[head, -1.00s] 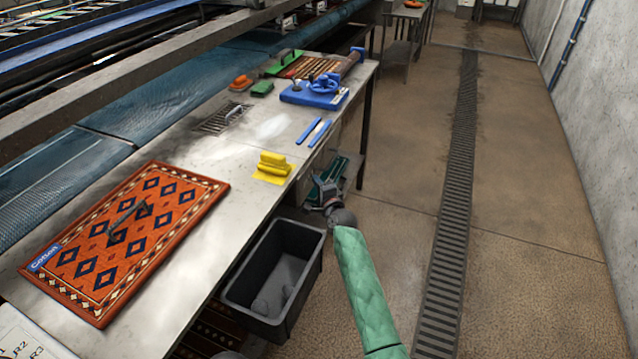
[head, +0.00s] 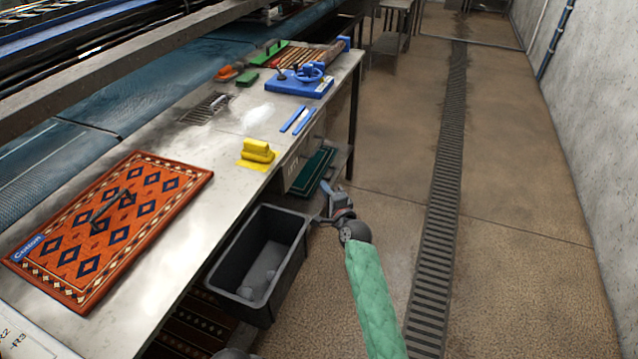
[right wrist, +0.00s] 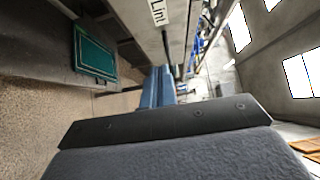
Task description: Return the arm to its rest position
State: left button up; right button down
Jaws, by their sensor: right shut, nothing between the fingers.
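My right arm, in a green sleeve, comes up from the bottom of the head view. Its gripper (head: 322,203) is in the air over the floor, beside the table's right edge and just past the dark bin (head: 258,262). It holds nothing, and its blue fingers (right wrist: 158,88) are together in the right wrist view. My left gripper does not show in the head view.
A green rug (head: 314,171) lies on a lower shelf. The floor (head: 520,240) to the right is clear.

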jog(key=shift+s+d, duration=0.25)
jog(key=shift+s, duration=0.35)
jog(key=s+d+f+n+g+h, duration=0.15)
jog(key=s+d+n+g, duration=0.3)
jog(key=s, duration=0.65)
jog(key=s+d+f+n+g+h, duration=0.1)
jog(key=s+d+n+g+h, duration=0.35)
jog(key=s, duration=0.75)
jog(key=s+d+f+n+g, duration=0.2)
jog(key=s+d+n, duration=0.35)
jog(key=s, duration=0.55)
jog(key=s+f+g, duration=0.1)
jog(key=s+f, duration=0.2)
jog(key=s, duration=0.4)
jog(key=s+d+f+g, duration=0.1)
jog(key=s+f, duration=0.2)
jog(key=s, duration=0.5)
jog(key=shift+f+g+p, duration=0.3)
jog(key=shift+g+p, duration=0.05)
jog(key=shift+g, duration=0.05)
jog(key=shift+d+n, duration=0.1)
jog(key=shift+n, duration=0.15)
